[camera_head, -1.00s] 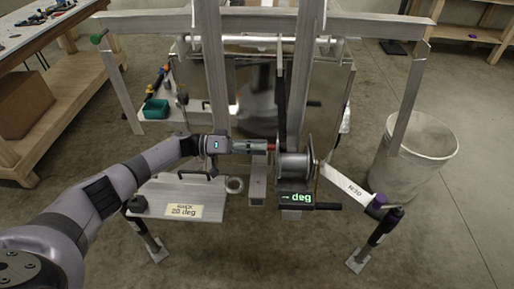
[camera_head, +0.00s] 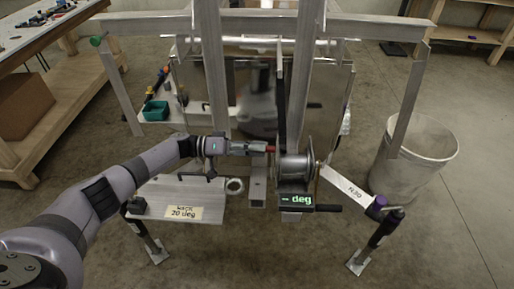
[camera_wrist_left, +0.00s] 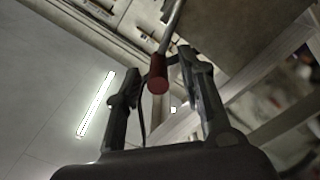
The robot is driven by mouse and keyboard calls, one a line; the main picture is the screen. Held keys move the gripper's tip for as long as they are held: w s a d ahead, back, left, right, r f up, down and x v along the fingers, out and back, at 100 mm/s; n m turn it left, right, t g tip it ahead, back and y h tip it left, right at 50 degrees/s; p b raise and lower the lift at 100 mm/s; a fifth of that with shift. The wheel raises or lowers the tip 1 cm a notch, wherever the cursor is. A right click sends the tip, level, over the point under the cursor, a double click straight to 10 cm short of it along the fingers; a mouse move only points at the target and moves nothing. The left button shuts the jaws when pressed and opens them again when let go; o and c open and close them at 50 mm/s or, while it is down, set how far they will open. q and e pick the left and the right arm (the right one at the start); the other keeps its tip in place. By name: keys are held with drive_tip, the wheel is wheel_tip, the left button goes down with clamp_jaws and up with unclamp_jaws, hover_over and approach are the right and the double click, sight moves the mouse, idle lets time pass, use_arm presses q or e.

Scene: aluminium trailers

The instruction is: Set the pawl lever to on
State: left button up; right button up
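The pawl lever shows as a thin rod with a red tip (camera_wrist_left: 158,78) in the left wrist view. In the head view its red tip (camera_head: 270,148) is small, just left of the winch drum (camera_head: 295,168). My left gripper (camera_head: 266,147) reaches in from the left at the red tip. In the left wrist view its two fingers (camera_wrist_left: 160,85) stand apart on either side of the red tip, with a visible gap on each side. The pawl itself is too small to make out. My right gripper is not in view.
A white arm (camera_head: 345,185) with a purple knob extends right. A plate with a "20 deg" label (camera_head: 183,212) is at lower left. A grey bin (camera_head: 420,160) stands right; aluminium posts rise behind.

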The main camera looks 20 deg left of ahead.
use_arm(q)
drive_tip(key=v, duration=1.1)
drive_tip(key=shift+a, duration=0.25)
drive_tip(key=shift+s+r, duration=0.1)
